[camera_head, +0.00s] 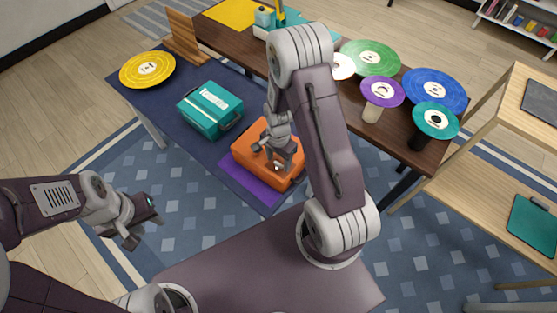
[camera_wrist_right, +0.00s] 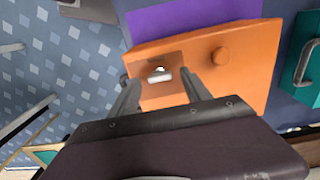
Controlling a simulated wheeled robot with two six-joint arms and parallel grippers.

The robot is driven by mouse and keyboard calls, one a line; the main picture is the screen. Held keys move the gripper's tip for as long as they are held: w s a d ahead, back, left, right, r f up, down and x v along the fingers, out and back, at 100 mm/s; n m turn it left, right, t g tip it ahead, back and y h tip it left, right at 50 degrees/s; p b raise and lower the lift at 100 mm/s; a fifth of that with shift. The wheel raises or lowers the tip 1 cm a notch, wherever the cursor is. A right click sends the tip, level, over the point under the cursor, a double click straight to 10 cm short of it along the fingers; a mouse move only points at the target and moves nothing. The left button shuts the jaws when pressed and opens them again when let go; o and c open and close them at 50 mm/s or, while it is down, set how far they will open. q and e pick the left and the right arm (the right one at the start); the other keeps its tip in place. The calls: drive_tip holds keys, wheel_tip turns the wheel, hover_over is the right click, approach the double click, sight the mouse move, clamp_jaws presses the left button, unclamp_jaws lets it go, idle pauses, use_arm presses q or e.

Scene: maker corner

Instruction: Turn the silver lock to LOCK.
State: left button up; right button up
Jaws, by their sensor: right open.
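The silver lock (camera_wrist_right: 160,74) is on the face of an orange box (camera_wrist_right: 243,57), in a darker recessed-looking patch. Any LOCK marking is too small to read. My left gripper (camera_head: 143,222) is off to the left, away from the box, apparently open.
A teal case (camera_head: 210,108) stands on the dark table (camera_head: 139,97) left of the orange box. A yellow disc (camera_head: 147,69) lies behind it. Several coloured discs, including a purple one (camera_head: 382,92), stand on the brown table at right. A wooden shelf (camera_head: 500,155) is at far right.

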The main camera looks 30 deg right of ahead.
wheel_tip(320, 180, up, 8)
drive_tip(key=shift+r, duration=0.25)
idle(0.4)
wheel_tip(320, 180, up, 4)
drive_tip(key=t, duration=0.1)
hover_over(278, 164)
drive_tip(key=w+a, duration=0.1)
drive_tip(key=a, duration=0.1)
wheel_tip(278, 164, up, 3)
drive_tip(key=s+a+n, duration=0.2)
drive_tip(key=s+n, duration=0.7)
drive_tip(key=n, duration=0.4)
drive_tip(key=shift+s+a+f, duration=0.3)
drive_tip(key=shift+s+a, duration=0.05)
